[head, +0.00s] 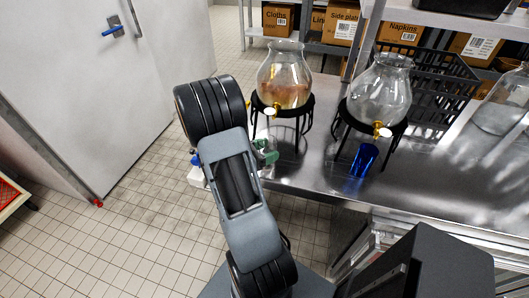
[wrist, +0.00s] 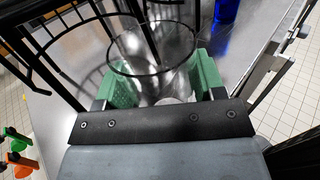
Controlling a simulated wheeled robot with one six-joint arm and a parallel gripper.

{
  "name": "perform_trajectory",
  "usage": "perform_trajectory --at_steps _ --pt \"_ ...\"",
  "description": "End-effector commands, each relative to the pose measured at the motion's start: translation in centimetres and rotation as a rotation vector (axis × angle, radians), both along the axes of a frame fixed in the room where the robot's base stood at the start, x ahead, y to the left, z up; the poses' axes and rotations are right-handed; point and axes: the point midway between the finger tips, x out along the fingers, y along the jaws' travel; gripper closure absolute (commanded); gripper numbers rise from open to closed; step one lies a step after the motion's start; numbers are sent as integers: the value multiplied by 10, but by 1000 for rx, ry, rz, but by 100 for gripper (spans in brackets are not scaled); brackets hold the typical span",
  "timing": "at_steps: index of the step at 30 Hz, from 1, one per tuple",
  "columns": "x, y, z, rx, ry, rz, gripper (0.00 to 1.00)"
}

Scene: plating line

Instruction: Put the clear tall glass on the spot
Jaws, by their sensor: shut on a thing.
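My gripper (wrist: 165,82) has green fingers and is shut on the clear tall glass (wrist: 168,70), seen through its open rim in the wrist view. The glass is between the two fingers, close to the black stand of the left dispenser. In the head view, my arm covers most of the gripper (head: 264,152), with green finger parts showing at the counter's left edge. The glass is hard to make out there. I cannot pick out a marked spot in either view.
A left dispenser (head: 284,75) with amber liquid and a right clear dispenser (head: 379,92) stand on black stands on the steel counter (head: 440,180). A black crate (head: 435,80) is behind. The counter's right front is clear.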

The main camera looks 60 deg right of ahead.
Motion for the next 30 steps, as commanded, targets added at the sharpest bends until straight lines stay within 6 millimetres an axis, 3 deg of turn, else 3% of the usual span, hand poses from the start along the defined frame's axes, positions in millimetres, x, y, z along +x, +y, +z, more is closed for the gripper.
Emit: perform_trajectory --at_steps 4,30 --pt "3 -8 -13 -2 0 2 66" --pt "25 -71 -13 -2 -1 4 66"
